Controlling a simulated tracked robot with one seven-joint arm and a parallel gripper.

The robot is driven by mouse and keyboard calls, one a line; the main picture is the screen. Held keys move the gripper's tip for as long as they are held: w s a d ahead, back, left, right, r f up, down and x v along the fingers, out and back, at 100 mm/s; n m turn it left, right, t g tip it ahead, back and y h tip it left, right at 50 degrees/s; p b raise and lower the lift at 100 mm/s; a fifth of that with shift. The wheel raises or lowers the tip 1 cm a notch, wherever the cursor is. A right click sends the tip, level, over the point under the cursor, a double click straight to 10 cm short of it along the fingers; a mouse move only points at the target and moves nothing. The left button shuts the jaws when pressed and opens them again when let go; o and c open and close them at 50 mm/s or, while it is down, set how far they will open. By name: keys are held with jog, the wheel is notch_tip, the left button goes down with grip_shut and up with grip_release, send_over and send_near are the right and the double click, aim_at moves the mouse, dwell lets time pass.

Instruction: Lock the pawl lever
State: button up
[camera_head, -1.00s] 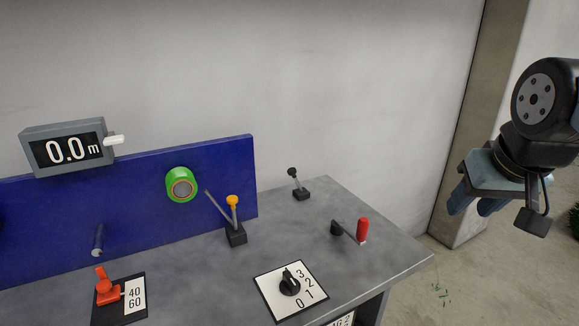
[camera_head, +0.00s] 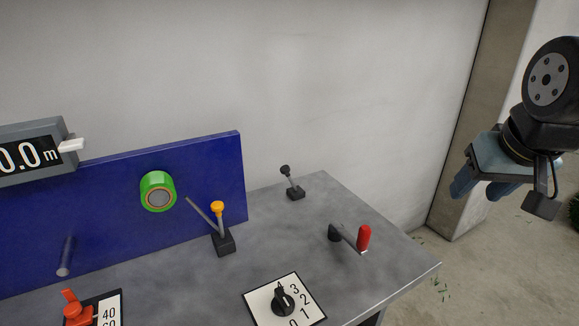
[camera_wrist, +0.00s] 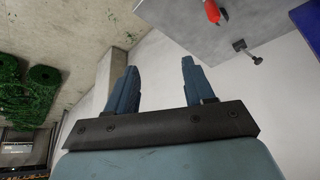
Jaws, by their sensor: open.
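Two small levers stand on the grey bench, and no label shows which is the pawl lever. One has a black knob (camera_head: 285,170) on a black base near the back right corner; it leans slightly left. The other has a yellow knob (camera_head: 217,207) and a thin grey rod, in front of the blue panel. My gripper (camera_head: 478,192) hangs to the right of the bench, apart from everything, open and empty. In the wrist view its two blue fingers (camera_wrist: 160,66) are spread, and the black-knobbed lever (camera_wrist: 246,50) shows at upper right.
A red-handled crank (camera_head: 364,237) stands near the bench's right edge. A black rotary knob (camera_head: 283,301) sits on a numbered plate. The blue panel (camera_head: 110,205) carries a green ring (camera_head: 157,192). A metre display (camera_head: 28,158) and a red switch (camera_head: 77,312) are at left. Floor lies open at right.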

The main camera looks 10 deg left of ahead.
jog(key=shift+o, duration=0.4)
jog(key=shift+w+a+r, duration=0.15)
jog(key=shift+w+r, duration=0.1)
jog(key=shift+w, duration=0.05)
jog(key=w+a+r+n+g, duration=0.1)
jog(key=w+a+r+n, duration=0.15)
jog(key=w+n, duration=0.2)
jog(key=w+a+r+n+g, duration=0.1)
jog(key=w+a+n, duration=0.2)
jog(key=w, duration=0.3)
jog(key=n+h, duration=0.4)
jog(key=n, duration=1.7)
send_over(285, 167)
jog(key=s+a, duration=0.3)
jog(key=a, duration=0.1)
notch_tip(285, 167, down, 12)
jog(key=shift+g, duration=0.4)
jog(key=x, duration=1.3)
jog(key=shift+a+f, duration=0.2)
jog(key=shift+f, duration=0.05)
jog(key=shift+c, duration=0.3)
